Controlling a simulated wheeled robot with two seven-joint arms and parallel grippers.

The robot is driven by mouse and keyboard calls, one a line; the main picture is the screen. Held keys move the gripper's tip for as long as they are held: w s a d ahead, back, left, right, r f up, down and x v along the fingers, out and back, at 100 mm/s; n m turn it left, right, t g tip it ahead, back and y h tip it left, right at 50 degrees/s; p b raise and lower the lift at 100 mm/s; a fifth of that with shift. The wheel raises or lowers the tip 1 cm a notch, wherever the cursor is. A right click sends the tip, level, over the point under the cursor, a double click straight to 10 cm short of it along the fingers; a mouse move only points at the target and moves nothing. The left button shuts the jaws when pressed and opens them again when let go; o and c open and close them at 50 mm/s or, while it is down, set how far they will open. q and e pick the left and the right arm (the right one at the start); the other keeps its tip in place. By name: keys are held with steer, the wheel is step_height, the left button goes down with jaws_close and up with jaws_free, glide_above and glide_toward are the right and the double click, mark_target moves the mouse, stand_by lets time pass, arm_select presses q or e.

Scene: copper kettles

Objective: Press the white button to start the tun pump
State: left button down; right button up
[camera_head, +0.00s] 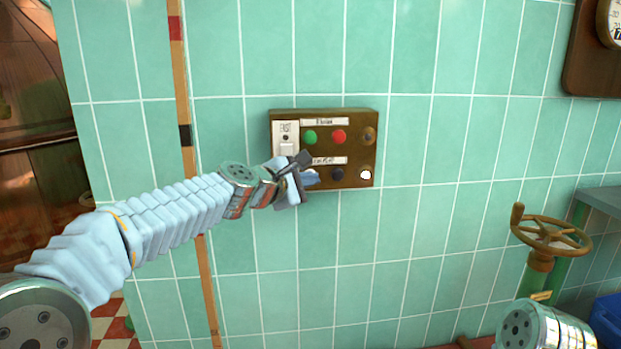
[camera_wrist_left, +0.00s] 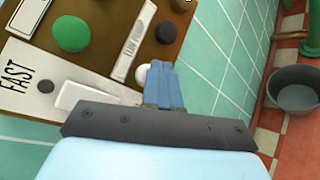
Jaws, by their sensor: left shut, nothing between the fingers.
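A brown control panel (camera_head: 355,113) is fixed to the tiled wall. In the left wrist view, a white button (camera_wrist_left: 142,75) shows under the TUN PUMP label (camera_wrist_left: 132,50), partly covered by my fingers. In the head view my left gripper hides that button. My left gripper (camera_head: 312,178) is shut and empty, its blue fingertips (camera_wrist_left: 161,66) at the white button. I cannot tell whether they touch it. A dark button (camera_head: 338,174) sits beside it, and a bright white round light (camera_head: 365,174) is at the panel's lower right. My right gripper is not in view.
The panel's upper row has a green button (camera_head: 310,137), a red button (camera_head: 339,136) and a brown round part (camera_head: 369,135). A FAST switch plate (camera_head: 285,131) is at its left. A valve wheel (camera_head: 550,235) stands at the lower right.

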arm_select(q)
steer(key=shift+s+d, duration=0.1)
steer(key=shift+s, duration=0.7)
steer(key=s, duration=0.3)
steer(key=s+d, duration=0.1)
steer(key=s, duration=0.1)
stand_by(0.5)
